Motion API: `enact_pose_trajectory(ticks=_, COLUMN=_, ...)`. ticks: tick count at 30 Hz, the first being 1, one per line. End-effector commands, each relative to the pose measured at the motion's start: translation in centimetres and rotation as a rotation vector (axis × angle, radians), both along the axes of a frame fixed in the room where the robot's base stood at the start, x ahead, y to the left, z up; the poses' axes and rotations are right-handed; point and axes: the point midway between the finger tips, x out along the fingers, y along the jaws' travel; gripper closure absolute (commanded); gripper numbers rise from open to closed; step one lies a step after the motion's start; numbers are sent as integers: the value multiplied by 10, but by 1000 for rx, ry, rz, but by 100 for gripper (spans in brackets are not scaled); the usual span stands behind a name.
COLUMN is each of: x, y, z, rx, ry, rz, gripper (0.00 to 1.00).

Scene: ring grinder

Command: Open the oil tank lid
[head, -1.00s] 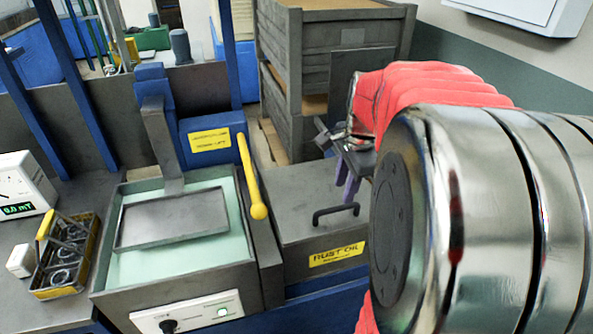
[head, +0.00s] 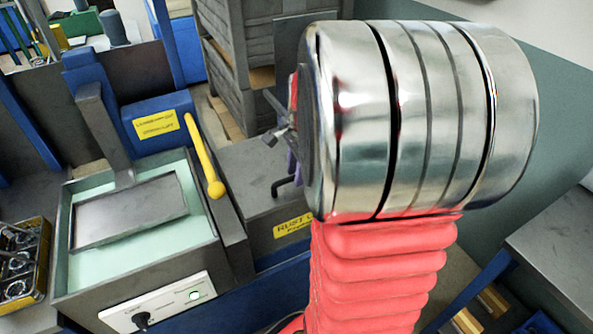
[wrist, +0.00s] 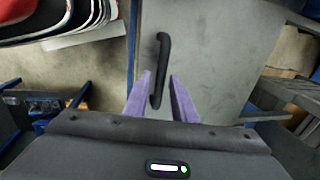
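The oil tank lid (head: 238,192) is a grey flat panel marked by a yellow "RUST OIL" label (head: 290,227), lying flat in the head view. Its black bar handle (head: 284,188) is partly hidden by my arm. In the wrist view the lid (wrist: 215,45) is pale grey, with the handle (wrist: 163,52) running lengthwise between the finger directions. My gripper (wrist: 161,76) has two purple fingers spread apart, one on each side of the handle's near end. Whether they are level with the handle or above it, I cannot tell. In the head view my arm hides most of the gripper.
Left of the lid stands an open basin (head: 75,270) with pale green liquid, a grey plate (head: 130,212) and a yellow lever (head: 203,155). A parts basket (head: 25,262) is at far left. Stacked grey crates (head: 235,50) stand behind. A grey table (head: 560,240) is at right.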

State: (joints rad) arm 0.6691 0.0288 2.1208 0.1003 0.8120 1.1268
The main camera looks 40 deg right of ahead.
Motion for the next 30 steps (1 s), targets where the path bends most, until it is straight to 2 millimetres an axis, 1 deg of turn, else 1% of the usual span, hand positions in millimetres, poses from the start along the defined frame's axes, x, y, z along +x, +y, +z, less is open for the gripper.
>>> enact_pose_trajectory(ticks=1, x=0, y=0, z=0, rx=0, ry=0, rz=0, gripper=80)
enact_pose_trajectory(ticks=10, x=0, y=0, z=0, rx=0, ry=0, rz=0, gripper=100)
enact_pose_trajectory(ticks=25, x=0, y=0, z=0, rx=0, ry=1, rz=0, gripper=100)
enact_pose_trajectory(ticks=30, x=5, y=1, z=0, rx=0, ry=1, rz=5, gripper=100)
